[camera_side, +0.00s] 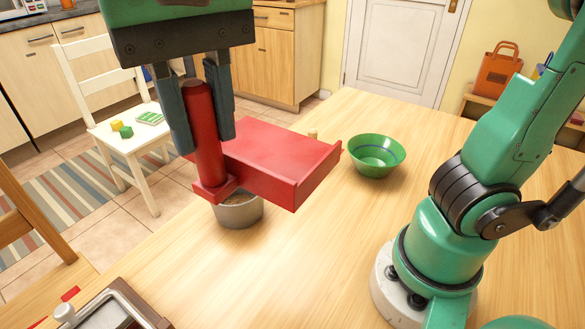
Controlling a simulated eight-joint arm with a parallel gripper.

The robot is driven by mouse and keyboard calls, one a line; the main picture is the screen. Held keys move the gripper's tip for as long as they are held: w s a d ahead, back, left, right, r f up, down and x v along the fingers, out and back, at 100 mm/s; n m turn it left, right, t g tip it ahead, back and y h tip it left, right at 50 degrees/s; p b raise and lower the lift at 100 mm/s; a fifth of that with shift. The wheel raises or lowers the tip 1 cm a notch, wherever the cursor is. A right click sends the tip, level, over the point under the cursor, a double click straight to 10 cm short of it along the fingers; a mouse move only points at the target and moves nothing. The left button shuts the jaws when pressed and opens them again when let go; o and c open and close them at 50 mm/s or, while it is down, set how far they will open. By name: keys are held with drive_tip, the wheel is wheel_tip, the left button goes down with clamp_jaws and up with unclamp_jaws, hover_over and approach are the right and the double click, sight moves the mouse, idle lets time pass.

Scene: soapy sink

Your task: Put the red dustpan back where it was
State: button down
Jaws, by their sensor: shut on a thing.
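The red dustpan (275,158) is held above the wooden table, with its handle upright and its flat pan reaching out to the right. My gripper (208,140) is shut on the dustpan's handle, one finger on each side of it. The dustpan is over a small grey pot (238,212) with brown contents, and it hides part of the pot's top. I cannot tell whether the dustpan touches the pot.
A green bowl (376,155) stands on the table (300,265) to the right of the dustpan. A grey metal-edged container (115,305) is at the lower left. A white chair (130,140) stands beyond the table. The table's front middle is clear.

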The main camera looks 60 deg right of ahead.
drive_tip(key=s+f, duration=0.1)
drive_tip(key=f, duration=0.6)
drive_tip(key=s+d+f, duration=0.1)
drive_tip(key=s+f, duration=0.1)
drive_tip(key=f, duration=0.6)
drive_tip(key=s+f, duration=0.1)
drive_tip(key=f, duration=0.7)
drive_tip(key=shift+s+d+f, duration=0.2)
drive_tip(key=shift+s, duration=0.05)
drive_tip(key=shift+f, duration=0.1)
drive_tip(key=c, duration=0.6)
unclamp_jaws()
drive_tip(key=shift+c, duration=0.2)
wheel_tip(320, 180, up, 12)
drive_tip(key=w+d+f+n+t, duration=0.3)
drive_tip(key=w+d+t, duration=0.4)
drive_tip(key=d, duration=0.8)
drive_tip(key=w+n, duration=0.1)
drive_tip(key=w, duration=0.2)
drive_tip(key=shift+w, duration=0.4)
